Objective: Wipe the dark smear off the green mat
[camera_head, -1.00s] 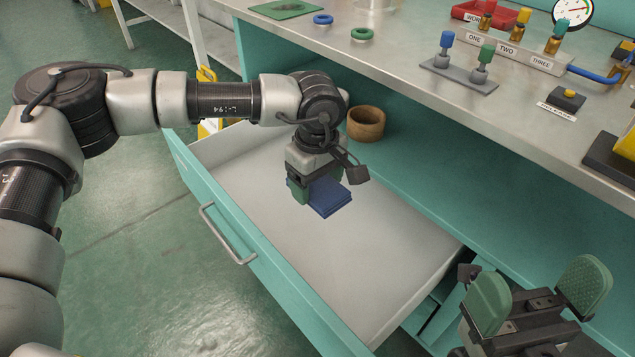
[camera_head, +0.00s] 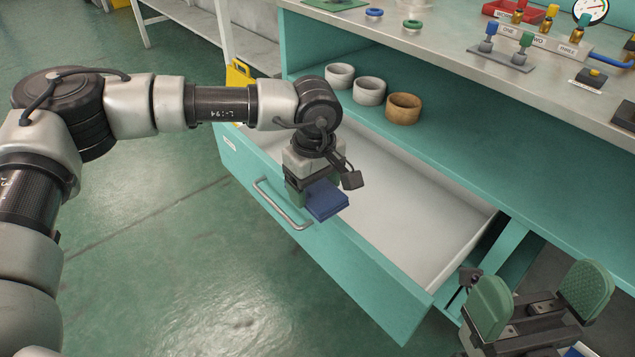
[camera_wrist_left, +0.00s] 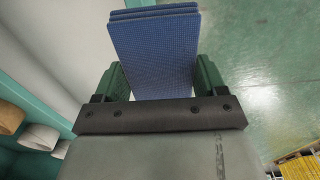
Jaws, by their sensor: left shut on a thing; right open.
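My left gripper (camera_head: 316,192) is shut on a folded blue cloth (camera_head: 328,203) and holds it above the front edge of the open drawer, near its handle. In the left wrist view the cloth (camera_wrist_left: 155,50) sits between both green finger pads. The green mat (camera_head: 335,3) lies on the worktop at the top edge of the head view, largely cut off. Its smear cannot be made out clearly. My right gripper (camera_head: 540,293) is open and empty at the lower right, apart from the drawer.
The drawer (camera_head: 375,262) stands open with a bare white inside. Several cups, including a wooden one (camera_head: 403,108), stand on the shelf behind. Blue (camera_head: 374,13) and green (camera_head: 412,25) rings, a peg stand (camera_head: 502,57) and a red tray (camera_head: 510,10) are on the worktop.

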